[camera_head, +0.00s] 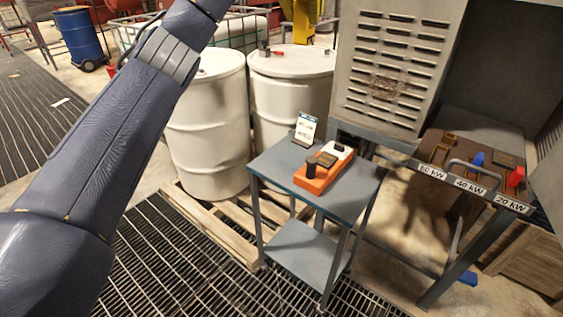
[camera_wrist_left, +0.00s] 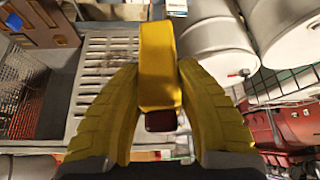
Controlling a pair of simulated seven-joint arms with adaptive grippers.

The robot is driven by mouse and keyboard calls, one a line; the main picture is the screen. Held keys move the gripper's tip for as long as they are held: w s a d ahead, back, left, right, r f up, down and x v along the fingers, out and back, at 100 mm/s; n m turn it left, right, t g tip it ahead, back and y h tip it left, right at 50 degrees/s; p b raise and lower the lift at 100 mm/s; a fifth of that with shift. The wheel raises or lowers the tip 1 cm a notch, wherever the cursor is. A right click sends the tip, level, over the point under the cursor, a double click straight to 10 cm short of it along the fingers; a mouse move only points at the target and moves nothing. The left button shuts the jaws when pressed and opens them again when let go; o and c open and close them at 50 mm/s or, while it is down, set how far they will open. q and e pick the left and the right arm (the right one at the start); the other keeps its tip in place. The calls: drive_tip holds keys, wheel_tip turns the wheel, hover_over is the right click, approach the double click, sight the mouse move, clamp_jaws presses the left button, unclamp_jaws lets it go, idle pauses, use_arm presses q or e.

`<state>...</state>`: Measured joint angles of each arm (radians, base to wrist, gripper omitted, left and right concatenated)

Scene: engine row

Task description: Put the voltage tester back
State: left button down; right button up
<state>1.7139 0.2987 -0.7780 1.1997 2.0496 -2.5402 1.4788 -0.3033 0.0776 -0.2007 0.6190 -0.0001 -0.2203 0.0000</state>
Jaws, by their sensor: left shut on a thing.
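My left arm comes in from the left and leaves at the top of the head view. An orange unit (camera_head: 315,182) with a black knob and a white block sits on the blue-grey cart (camera_head: 290,185), beside a small standing card (camera_head: 305,130). My right gripper is not in view.
Two white drums (camera_head: 205,120) stand on a wooden pallet (camera_head: 215,230); one has a red-handled valve (camera_head: 273,52) on top. A grey louvred cabinet (camera_head: 395,65) rises behind the cart. A panel with kW labels (camera_head: 470,185) stands at right. The cart's front left top is clear.

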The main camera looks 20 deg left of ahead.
use_arm(q)
drive_tip(key=w+a+r, duration=0.3)
drive_tip(key=w+a+f, duration=0.6)
drive_tip(key=a+f, duration=0.1)
drive_tip(key=f, duration=0.4)
drive_tip(key=shift+s+d+f+m+h, duration=0.15)
drive_tip(key=shift+d+f+m, duration=0.2)
drive_tip(key=shift+f, duration=6.1)
drive_tip(key=shift+d+f+m+h, duration=0.2)
drive_tip(key=shift+d+f+m, duration=0.1)
drive_tip(key=shift+f, duration=6.2)
drive_tip(key=shift+s+d+f+m+h, duration=0.15)
drive_tip(key=shift+d+f+m, duration=0.2)
drive_tip(key=shift+f, duration=6.1)
drive_tip(key=shift+f, duration=0.4)
drive_tip(key=c, duration=1)
unclamp_jaws()
drive_tip(key=shift+c, duration=0.2)
